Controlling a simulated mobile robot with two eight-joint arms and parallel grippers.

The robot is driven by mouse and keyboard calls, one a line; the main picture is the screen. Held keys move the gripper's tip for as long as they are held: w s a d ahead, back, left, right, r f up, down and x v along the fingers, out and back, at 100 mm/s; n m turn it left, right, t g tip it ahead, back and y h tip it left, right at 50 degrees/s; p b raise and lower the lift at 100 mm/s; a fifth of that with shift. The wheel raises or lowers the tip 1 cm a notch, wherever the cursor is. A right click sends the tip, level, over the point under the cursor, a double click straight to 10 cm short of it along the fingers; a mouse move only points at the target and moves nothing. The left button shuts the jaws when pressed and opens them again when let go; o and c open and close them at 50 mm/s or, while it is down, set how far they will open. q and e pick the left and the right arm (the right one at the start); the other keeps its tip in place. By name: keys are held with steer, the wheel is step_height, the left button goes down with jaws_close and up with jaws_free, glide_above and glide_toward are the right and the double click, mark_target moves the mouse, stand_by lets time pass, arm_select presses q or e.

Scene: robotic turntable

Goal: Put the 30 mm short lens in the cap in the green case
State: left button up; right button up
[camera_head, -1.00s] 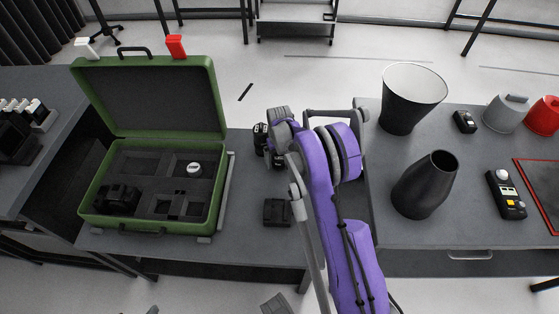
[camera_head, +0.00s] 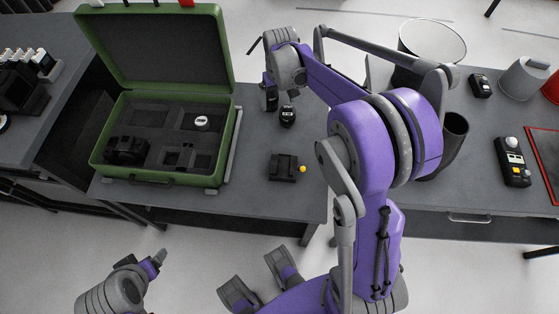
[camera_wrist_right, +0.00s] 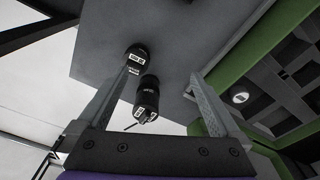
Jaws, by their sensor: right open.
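A short black lens with white labels (camera_head: 288,115) stands on the grey table right of the case. It also shows in the right wrist view (camera_wrist_right: 136,58), by one fingertip. A second, longer-looking black lens (camera_wrist_right: 147,98) shows between the fingers in that view; its label is too small to read. The green case (camera_head: 230,150) stands open at the left, with a white-topped item (camera_head: 201,123) in a foam compartment. My right gripper (camera_wrist_right: 165,75) is open above the lenses, holding nothing. A grey and purple part of my left arm (camera_head: 115,285) shows low left; its jaw state is unclear.
A dark block (camera_head: 283,167) with a yellow ball (camera_head: 302,169) lies near the table's front edge. A black camera-like item (camera_head: 125,150) is in the case. A dark vase (camera_head: 455,130) and a meter (camera_head: 512,162) stand on the right table.

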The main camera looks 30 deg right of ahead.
steer(key=s+a+n+t, duration=0.1)
steer(key=s+a+t, duration=0.1)
steer(key=s+a, duration=0.5)
steer(key=s+a+r+n+t, duration=0.1)
steer(key=s+a+t, duration=0.1)
steer(key=s+a, duration=0.6)
steer(key=s, duration=0.7)
steer(key=shift+s+a+r+n, duration=0.2)
steer(key=shift+s+a+n, duration=0.05)
steer(key=shift+n, duration=0.15)
steer(key=shift+r, duration=0.1)
step_height(320, 180, up, 8)
steer(key=w+p, duration=0.1)
steer(key=p, duration=0.6)
steer(key=shift+w, duration=0.3)
steer(key=shift+w, duration=0.1)
